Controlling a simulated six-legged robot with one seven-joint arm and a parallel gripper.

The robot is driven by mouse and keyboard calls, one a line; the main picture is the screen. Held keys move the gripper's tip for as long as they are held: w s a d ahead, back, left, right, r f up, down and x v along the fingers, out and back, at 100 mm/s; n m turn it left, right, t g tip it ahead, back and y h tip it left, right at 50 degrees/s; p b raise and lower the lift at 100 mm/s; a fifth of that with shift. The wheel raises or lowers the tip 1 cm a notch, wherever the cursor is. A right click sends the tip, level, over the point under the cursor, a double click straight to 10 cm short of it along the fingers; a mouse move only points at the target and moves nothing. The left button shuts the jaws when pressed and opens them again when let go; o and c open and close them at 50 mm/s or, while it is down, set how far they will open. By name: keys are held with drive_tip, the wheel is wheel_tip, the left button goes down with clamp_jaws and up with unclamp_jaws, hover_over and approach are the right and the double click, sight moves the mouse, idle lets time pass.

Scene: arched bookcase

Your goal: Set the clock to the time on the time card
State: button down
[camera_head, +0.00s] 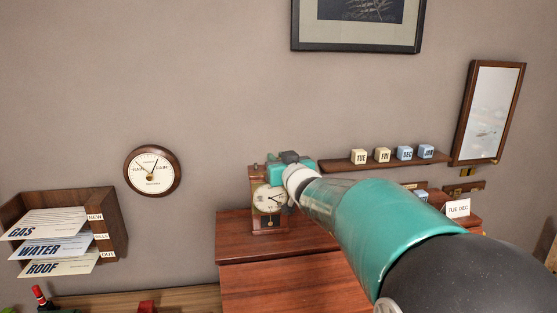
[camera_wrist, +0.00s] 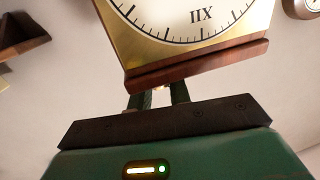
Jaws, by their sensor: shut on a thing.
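The clock (camera_head: 268,199) is a small wooden one with a pale round dial, standing upright on the red-brown cabinet. Its dark hands are too small to read in the head view. The wrist view shows part of its brass-edged dial (camera_wrist: 190,14) close up, with the XII upside down, and the wooden top edge. My gripper (camera_wrist: 157,90) is at the top of the clock, its two dark fingers close together against that edge. It is shut on a part there that the wooden edge hides. I see no card that clearly shows a time.
A white card reading TUE DEC (camera_head: 457,208) stands at right. Lettered blocks (camera_head: 382,155) sit on a wall shelf. A round weather dial (camera_head: 152,171) hangs at left, above a letter rack (camera_head: 110,226). My arm covers part of the cabinet top (camera_head: 237,240).

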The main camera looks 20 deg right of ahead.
drive_tip(key=shift+m+h, duration=0.5)
drive_tip(key=shift+h, duration=0.2)
drive_tip(key=c, duration=1.4)
unclamp_jaws()
drive_tip(key=shift+o, duration=0.2)
drive_tip(key=s+a, duration=0.1)
drive_tip(key=s, duration=1.2)
drive_tip(key=shift+s+a, duration=0.2)
drive_tip(key=shift+s, duration=0.15)
